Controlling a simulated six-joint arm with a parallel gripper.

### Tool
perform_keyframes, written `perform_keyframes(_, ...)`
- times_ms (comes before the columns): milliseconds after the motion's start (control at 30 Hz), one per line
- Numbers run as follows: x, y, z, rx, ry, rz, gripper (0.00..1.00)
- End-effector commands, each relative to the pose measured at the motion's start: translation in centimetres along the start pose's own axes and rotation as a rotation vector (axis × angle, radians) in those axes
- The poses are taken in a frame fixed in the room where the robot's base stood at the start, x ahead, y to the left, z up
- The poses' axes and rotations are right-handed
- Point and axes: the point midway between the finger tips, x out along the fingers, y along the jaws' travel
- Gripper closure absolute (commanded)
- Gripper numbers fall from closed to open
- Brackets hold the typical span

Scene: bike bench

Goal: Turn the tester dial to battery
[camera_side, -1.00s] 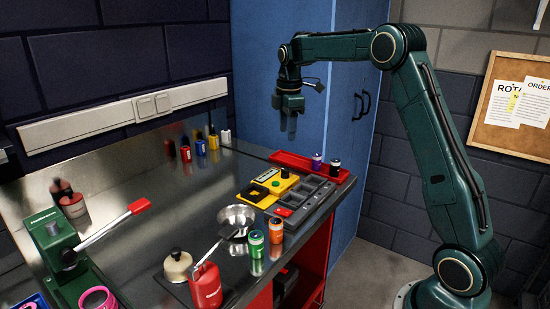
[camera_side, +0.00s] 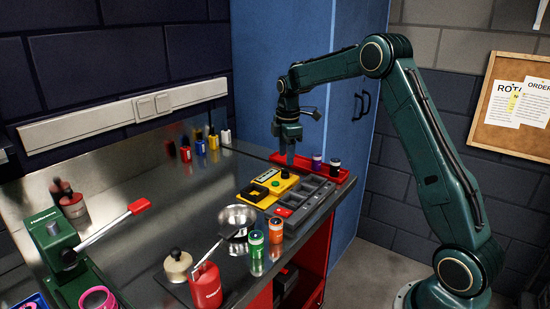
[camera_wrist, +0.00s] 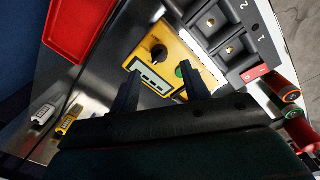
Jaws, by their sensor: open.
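The yellow tester (camera_wrist: 178,51) lies below my gripper in the wrist view. It carries a round black dial (camera_wrist: 159,53), a pale display (camera_wrist: 150,76) and a green button (camera_wrist: 180,71). The dial's setting and labels are too small to read. In the side view the tester (camera_side: 292,182) sits at the back of the bench, with the dial (camera_side: 284,173) at its far edge. My gripper (camera_side: 291,160) points down above that end of the tester. Its fingers (camera_wrist: 160,68) are apart and empty, one to each side of the dial in the wrist view, not visibly touching it.
A grey numbered tray (camera_side: 305,200) adjoins the tester. A red tray (camera_side: 343,178) lies behind, with batteries nearby. A metal bowl (camera_side: 237,220) and green and orange batteries (camera_side: 276,232) stand in front. Small bottles (camera_side: 200,145) line the wall side. The bench's left middle is clear.

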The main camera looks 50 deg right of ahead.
Motion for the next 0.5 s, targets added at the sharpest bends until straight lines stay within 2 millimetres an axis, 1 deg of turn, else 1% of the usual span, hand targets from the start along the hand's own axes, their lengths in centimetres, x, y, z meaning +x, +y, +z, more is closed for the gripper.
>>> perform_keyframes(33, 0.8, 0.0, 0.0, 0.0, 0.0, -0.002, 0.54)
perform_keyframes(200, 3.2, 0.0, 0.0, 0.001, 0.0, -0.002, 0.54)
perform_keyframes(333, 4.6, 0.0, 0.0, 0.001, 0.0, -0.002, 0.54)
perform_keyframes(500, 5.5, 0.0, 0.0, 0.001, 0.0, 0.001, 0.54)
